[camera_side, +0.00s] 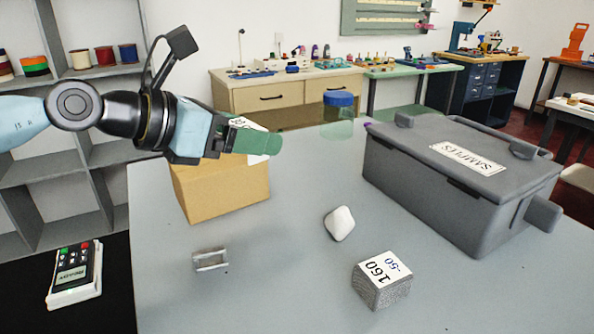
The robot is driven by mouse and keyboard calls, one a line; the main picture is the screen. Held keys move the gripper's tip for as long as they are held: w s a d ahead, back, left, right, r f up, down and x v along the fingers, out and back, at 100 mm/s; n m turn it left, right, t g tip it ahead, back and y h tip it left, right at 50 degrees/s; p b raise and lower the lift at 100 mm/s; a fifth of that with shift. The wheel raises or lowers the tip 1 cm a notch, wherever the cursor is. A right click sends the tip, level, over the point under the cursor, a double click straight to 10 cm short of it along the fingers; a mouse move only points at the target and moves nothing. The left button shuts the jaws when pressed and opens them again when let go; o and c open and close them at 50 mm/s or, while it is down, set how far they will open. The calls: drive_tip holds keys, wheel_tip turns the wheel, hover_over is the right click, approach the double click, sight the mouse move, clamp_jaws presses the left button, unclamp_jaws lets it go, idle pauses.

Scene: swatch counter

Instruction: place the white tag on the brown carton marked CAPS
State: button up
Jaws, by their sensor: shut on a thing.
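The brown carton (222,190) stands on the grey counter at left of centre; I see no CAPS marking on its visible side. My gripper (264,142) reaches in from the left, just over the carton's top, with its green fingers pointing right. It is shut on the white tag (257,159), of which a small white part shows below the fingers. The fingers hide the rest of the tag. The gripper covers much of the carton's top, and I cannot tell whether the tag touches it.
A grey SAMPLES box (450,200) stands at right, with a blue-lidded jar (338,115) behind. The counter's front middle is mostly clear.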

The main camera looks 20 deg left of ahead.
drive_tip(key=w+a+r+n+t+y, duration=0.1)
drive_tip(key=w+a+r+n+y, duration=0.15)
drive_tip(key=w+a, duration=0.55)
drive_tip(key=shift+s+a+f, duration=0.2)
drive_tip(key=shift+a+f, duration=0.05)
drive_tip(key=shift+f, duration=1.05)
drive_tip(key=shift+s+a+f, duration=0.15)
drive_tip(key=shift+a+f, duration=0.15)
drive_tip(key=shift+f, duration=0.95)
drive_tip(key=shift+s+a+f, duration=0.2)
drive_tip(key=shift+a+f, duration=0.05)
drive_tip(key=shift+f, duration=1.05)
drive_tip(key=shift+f, duration=0.1)
drive_tip(key=o, duration=1)
drive_tip(key=shift+r, duration=0.2)
drive_tip(key=shift+f+v, duration=0.2)
drive_tip(key=shift+v, duration=5.8)
